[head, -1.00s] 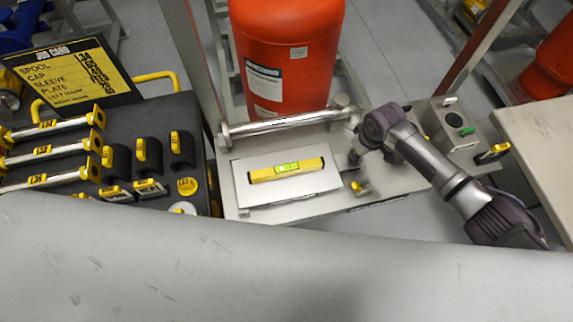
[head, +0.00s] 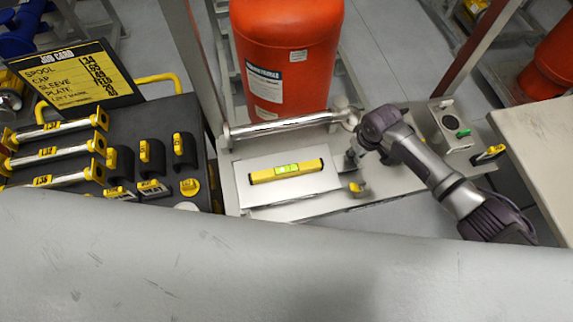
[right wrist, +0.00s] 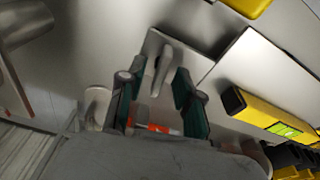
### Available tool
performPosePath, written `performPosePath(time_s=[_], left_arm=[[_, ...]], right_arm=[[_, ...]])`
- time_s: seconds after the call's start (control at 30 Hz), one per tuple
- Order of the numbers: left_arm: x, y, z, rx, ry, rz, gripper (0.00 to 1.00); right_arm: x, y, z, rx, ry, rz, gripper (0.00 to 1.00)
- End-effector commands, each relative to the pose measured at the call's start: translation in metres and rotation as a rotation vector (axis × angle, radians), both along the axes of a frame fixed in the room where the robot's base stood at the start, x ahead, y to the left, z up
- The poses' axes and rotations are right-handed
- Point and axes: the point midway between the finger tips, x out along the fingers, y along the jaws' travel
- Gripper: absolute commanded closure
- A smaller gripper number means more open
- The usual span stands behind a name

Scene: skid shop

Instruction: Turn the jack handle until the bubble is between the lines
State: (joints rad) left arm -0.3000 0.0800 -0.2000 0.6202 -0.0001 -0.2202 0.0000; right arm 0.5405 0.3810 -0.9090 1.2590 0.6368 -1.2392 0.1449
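A yellow spirit level (head: 287,171) with a green vial lies on a pale metal plate (head: 262,196). The bubble is too small to place against the lines. The level also shows in the right wrist view (right wrist: 262,108). A short silver handle (right wrist: 163,66), which looks like the jack handle, stands on a small metal plate. My right gripper (head: 351,158) is just right of the level's plate, pointing down. In the right wrist view its two fingers (right wrist: 155,92) are apart, with the handle in line with the gap; contact cannot be seen. My left gripper is out of view.
A red tank (head: 288,55) stands behind the plate, with a silver bar (head: 283,125) in front of it. A dark board (head: 145,118) with yellow-tagged parts and a job card (head: 75,75) is left. A switch box (head: 447,125) and pale table (head: 535,130) are right.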

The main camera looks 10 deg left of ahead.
Motion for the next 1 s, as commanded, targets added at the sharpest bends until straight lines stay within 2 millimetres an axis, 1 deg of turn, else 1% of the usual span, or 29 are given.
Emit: performPosePath(time_s=[0.03,0.13,0.43,0.5,0.73,1.0], left_arm=[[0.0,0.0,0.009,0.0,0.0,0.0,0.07],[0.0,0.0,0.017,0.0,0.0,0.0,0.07],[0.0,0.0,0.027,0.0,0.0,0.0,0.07],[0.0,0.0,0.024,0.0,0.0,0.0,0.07],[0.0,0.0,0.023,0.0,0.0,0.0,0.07],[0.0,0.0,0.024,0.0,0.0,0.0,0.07]], right_arm=[[0.0,0.0,0.009,0.0,0.0,0.0,0.66],[0.0,0.0,0.016,0.0,0.0,0.0,0.66],[0.0,0.0,0.039,0.0,-0.001,0.0,0.66],[0.0,0.0,0.042,0.001,-0.002,0.0,0.66],[0.0,0.0,0.056,0.001,-0.001,-0.001,0.66],[0.0,0.0,0.058,0.001,-0.001,-0.001,0.66]])
